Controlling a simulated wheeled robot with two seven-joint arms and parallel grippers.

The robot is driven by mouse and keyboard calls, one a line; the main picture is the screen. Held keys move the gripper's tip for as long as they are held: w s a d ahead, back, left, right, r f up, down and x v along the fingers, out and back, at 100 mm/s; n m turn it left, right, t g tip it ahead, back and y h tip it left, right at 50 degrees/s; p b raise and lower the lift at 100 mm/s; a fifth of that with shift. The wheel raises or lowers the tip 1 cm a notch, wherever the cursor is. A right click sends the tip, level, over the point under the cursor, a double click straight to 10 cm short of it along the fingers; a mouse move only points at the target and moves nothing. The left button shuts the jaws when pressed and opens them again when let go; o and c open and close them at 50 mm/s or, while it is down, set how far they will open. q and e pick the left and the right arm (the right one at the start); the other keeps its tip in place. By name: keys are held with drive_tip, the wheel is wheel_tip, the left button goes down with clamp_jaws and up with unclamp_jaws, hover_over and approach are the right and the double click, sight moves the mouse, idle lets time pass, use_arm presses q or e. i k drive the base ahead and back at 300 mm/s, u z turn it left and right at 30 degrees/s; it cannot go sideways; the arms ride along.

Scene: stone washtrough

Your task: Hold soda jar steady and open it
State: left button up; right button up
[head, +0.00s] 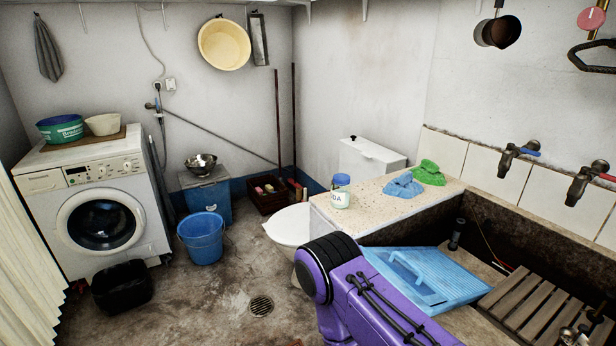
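The soda jar (340,196) stands upright on the speckled stone counter (385,203), near its left end. It is a small whitish jar with dark lettering on its label, partly readable, and a blue lid (341,180) on top. A purple arm link of mine rises at the bottom middle, in front of the counter and apart from the jar. Nothing is touching the jar.
A blue cloth (403,187) and a green cloth (428,173) lie right of the jar. A blue washboard (430,275) and wooden slats (535,306) rest at the trough. Taps (518,155) stick out from the wall. The counter around the jar is clear.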

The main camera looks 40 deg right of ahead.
sight(340, 196)
drive_tip(key=u, duration=0.1)
drive_tip(key=i, duration=1.25)
drive_tip(key=z, duration=1.3)
